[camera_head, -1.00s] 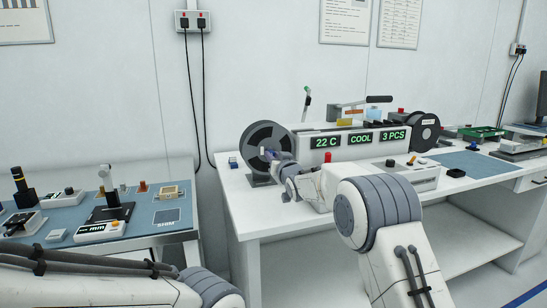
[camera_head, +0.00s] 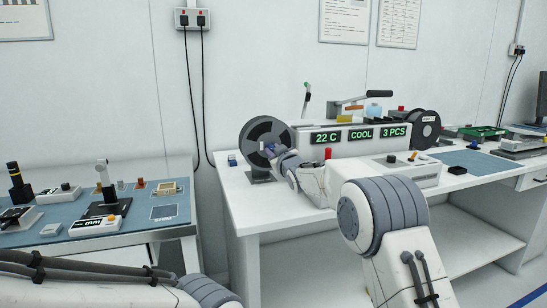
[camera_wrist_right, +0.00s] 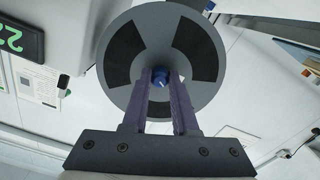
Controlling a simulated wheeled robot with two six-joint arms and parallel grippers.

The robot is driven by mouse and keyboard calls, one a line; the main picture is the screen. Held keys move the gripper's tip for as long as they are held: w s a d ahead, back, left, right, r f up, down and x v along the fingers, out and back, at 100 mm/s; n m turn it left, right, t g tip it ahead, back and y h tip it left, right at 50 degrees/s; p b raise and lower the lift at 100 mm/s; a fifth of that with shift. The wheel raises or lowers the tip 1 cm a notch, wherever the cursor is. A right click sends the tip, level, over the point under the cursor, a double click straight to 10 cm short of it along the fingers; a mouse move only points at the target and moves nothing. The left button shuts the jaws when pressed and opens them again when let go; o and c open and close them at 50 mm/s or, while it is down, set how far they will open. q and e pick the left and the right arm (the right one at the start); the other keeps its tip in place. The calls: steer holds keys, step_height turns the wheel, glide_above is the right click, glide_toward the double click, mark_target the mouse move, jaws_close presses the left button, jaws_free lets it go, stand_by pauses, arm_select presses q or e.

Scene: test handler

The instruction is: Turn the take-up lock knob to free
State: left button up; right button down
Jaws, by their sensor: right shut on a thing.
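The take-up reel (camera_head: 262,133) is a dark grey disc with black segments on a stand at the left end of the white machine. It fills the middle of the right wrist view (camera_wrist_right: 205,85). The blue lock knob (camera_wrist_right: 159,77) sits at the reel's centre. My right gripper (camera_wrist_right: 160,82) is shut on the knob, with one purple finger on each side of it; in the head view the right gripper (camera_head: 272,149) reaches the reel's centre from the front. The knob's pointer position cannot be told. My left gripper is out of view; only part of the left arm shows.
The machine's display (camera_head: 360,134) reads 22 C, COOL, 3 PCS. A dark supply reel (camera_head: 426,130) stands at its right end. A red button (camera_head: 328,153) is close to my right wrist. A small blue item (camera_head: 232,160) lies left of the reel. A second bench holds several small devices.

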steer(key=n+b, duration=0.2)
steer(key=n, duration=0.4)
steer(key=n+b, duration=0.3)
steer(key=n, duration=0.3)
steer(key=n+b, duration=0.3)
steer(key=n, duration=0.3)
steer(key=shift+a+r, duration=0.1)
steer(key=shift+r, duration=0.25)
steer(key=n, duration=0.6)
steer(key=shift+a+b, duration=0.15)
steer(key=shift+b, duration=0.25)
steer(key=c, duration=0.7)
jaws_free()
steer(key=shift+s+r, duration=0.1)
